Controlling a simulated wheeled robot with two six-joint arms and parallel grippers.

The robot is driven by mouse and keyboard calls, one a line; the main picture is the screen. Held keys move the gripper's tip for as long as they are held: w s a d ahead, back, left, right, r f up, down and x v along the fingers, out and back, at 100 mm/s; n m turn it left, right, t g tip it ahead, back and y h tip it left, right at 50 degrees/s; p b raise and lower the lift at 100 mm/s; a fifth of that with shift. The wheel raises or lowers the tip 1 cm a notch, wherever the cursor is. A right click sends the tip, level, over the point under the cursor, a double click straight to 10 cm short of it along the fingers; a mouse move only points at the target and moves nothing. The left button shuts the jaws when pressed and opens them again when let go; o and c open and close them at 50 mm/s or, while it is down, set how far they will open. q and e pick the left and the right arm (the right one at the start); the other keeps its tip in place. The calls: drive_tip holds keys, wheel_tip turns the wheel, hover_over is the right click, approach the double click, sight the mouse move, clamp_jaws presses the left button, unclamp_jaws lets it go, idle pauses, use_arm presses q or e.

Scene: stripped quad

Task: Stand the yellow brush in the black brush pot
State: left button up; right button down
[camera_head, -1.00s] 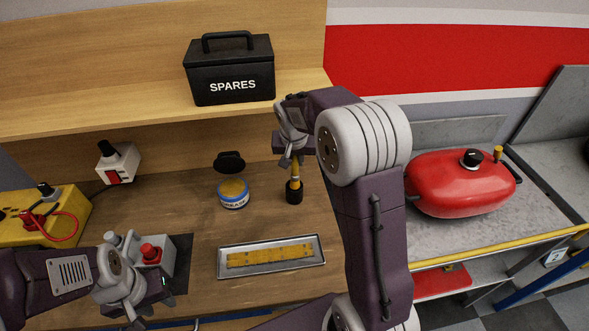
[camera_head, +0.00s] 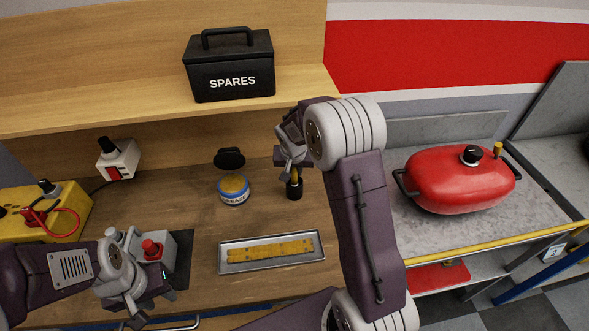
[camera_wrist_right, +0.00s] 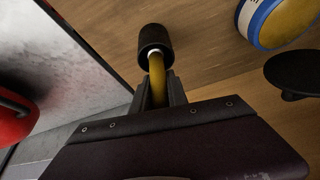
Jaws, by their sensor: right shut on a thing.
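My right gripper (camera_head: 293,168) is shut on the yellow brush (camera_head: 295,175) above the black brush pot (camera_head: 294,190), which stands on the wooden bench. In the right wrist view the yellow handle (camera_wrist_right: 158,82) is between the fingers (camera_wrist_right: 158,95), and the brush's pale collar meets the mouth of the black pot (camera_wrist_right: 155,38). The brush's lower end is hidden there, so I cannot tell how deep it reaches. My left gripper (camera_head: 137,305) is at the lower left, near the bench's front; its jaw gap is unclear.
An open blue-and-white tin (camera_head: 234,197) stands left of the pot. A metal tray (camera_head: 230,266) with a yellow strip lies in front. A grey box with a red button (camera_head: 152,248) is near my left gripper. A red tank (camera_head: 455,185) stands on the right.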

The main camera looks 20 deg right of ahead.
drive_tip(key=c, duration=1.3)
unclamp_jaws()
drive_tip(key=shift+f, duration=0.15)
drive_tip(key=shift+r, duration=0.6)
drive_tip(key=v, duration=1.1)
drive_tip(key=s+a+f+n+g, duration=0.1)
drive_tip(key=s+a+f, duration=0.1)
drive_tip(key=s, duration=0.4)
drive_tip(key=s+a+f+n+g+y, duration=0.1)
drive_tip(key=s+f+n, duration=0.1)
drive_tip(key=s+f, duration=0.3)
drive_tip(key=s+a+f+n+g+y, duration=0.1)
drive_tip(key=s+f, duration=0.3)
drive_tip(key=s, duration=0.4)
drive_tip(key=shift+s+a+n, duration=0.4)
drive_tip(key=shift+a+n, duration=0.1)
drive_tip(key=shift+a, duration=0.35)
